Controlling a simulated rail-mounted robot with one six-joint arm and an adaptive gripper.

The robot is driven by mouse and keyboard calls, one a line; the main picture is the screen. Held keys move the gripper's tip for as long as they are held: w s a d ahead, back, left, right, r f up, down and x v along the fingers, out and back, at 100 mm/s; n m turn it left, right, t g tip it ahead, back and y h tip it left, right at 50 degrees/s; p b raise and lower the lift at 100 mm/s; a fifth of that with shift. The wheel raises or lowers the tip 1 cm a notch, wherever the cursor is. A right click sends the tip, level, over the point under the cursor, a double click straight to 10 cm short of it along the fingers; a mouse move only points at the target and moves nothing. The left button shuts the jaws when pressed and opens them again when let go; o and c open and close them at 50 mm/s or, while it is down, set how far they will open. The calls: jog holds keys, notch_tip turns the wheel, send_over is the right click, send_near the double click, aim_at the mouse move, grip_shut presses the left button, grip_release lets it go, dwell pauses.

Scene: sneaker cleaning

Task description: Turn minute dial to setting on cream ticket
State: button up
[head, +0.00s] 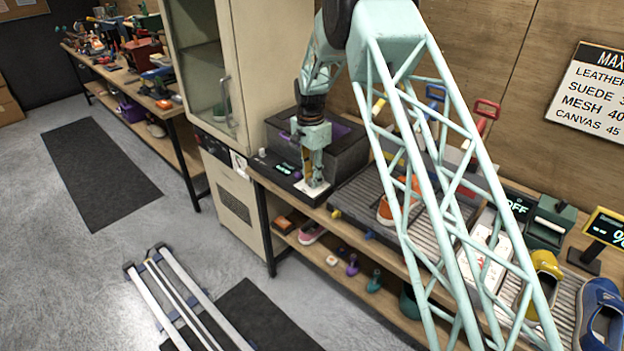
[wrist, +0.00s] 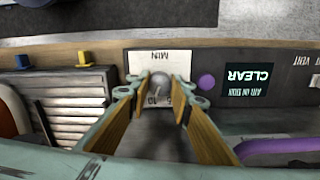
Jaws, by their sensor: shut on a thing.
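The minute dial is a small round grey knob (wrist: 160,82) on a white plate (wrist: 140,62) marked MIN, upside down in the wrist view. The plate also shows in the head view (head: 313,194), below my gripper (head: 311,172). My gripper (wrist: 163,92) points at the panel, its two tan-padded fingers shut on the knob from either side. Part of the plate's scale is hidden by the fingers, so I cannot read the setting. I cannot pick out a cream ticket with certainty in either view.
A dark display reading CLEAR (wrist: 248,78) and a purple button (wrist: 207,82) sit beside the plate. A dark box (head: 345,150) stands behind my gripper. A ribbed rack (head: 360,200) with an orange shoe is to the right. A wall sign (head: 590,90) lists materials with numbers.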

aim_at(311, 179)
jog(key=o, duration=0.6)
jog(key=shift+r, duration=0.15)
notch_tip(311, 179, up, 12)
jog(key=shift+w, duration=0.15)
dwell(0.5)
jog(key=shift+a, duration=0.1)
